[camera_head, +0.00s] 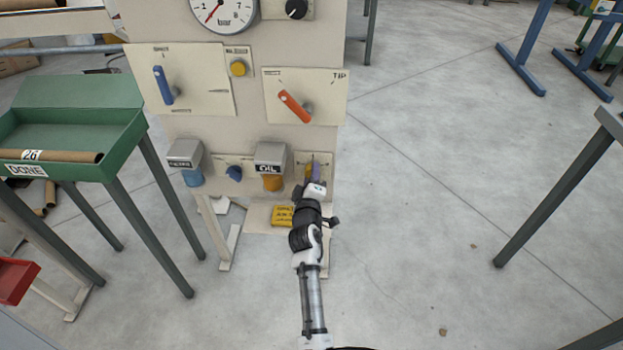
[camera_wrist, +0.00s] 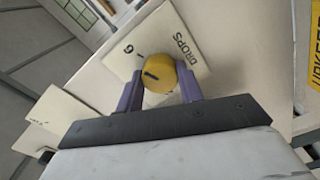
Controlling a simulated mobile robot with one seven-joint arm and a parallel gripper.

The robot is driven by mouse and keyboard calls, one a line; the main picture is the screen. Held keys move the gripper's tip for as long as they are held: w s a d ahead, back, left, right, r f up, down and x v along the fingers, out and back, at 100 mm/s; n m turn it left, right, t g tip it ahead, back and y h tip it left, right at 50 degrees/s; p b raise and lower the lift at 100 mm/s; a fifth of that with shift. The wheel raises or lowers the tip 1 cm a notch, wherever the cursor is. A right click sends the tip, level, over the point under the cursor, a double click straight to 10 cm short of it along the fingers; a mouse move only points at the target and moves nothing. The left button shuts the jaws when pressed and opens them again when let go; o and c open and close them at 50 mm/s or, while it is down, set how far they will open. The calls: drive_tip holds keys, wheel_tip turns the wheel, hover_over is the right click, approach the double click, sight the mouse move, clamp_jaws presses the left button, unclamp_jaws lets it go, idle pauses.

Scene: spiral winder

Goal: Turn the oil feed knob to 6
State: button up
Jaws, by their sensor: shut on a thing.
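The yellow oil feed knob (camera_wrist: 160,72) sits on a cream plate (camera_wrist: 186,38) printed "DROPS" and "6" in the wrist view. A dark line on the knob's face lies toward the side of the printed "6"; I cannot tell whether it lines up exactly with the small tick there. My gripper (camera_wrist: 160,88) has its two purple fingers on either side of the knob, shut on it. In the head view my gripper (camera_head: 314,178) is at the panel's lower right and mostly hides the knob, right beside the "OIL" box (camera_head: 271,156).
Left of the oil box are a small blue knob (camera_head: 234,173) and another labelled box (camera_head: 185,153). Above are an orange lever (camera_head: 294,106), a blue lever (camera_head: 163,85) and a yellow button (camera_head: 238,68). A green tray (camera_head: 80,106) stands at left.

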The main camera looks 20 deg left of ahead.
drive_tip(key=shift+r, duration=0.1)
idle(0.3)
drive_tip(key=o, duration=1)
drive_tip(key=shift+s, duration=0.1)
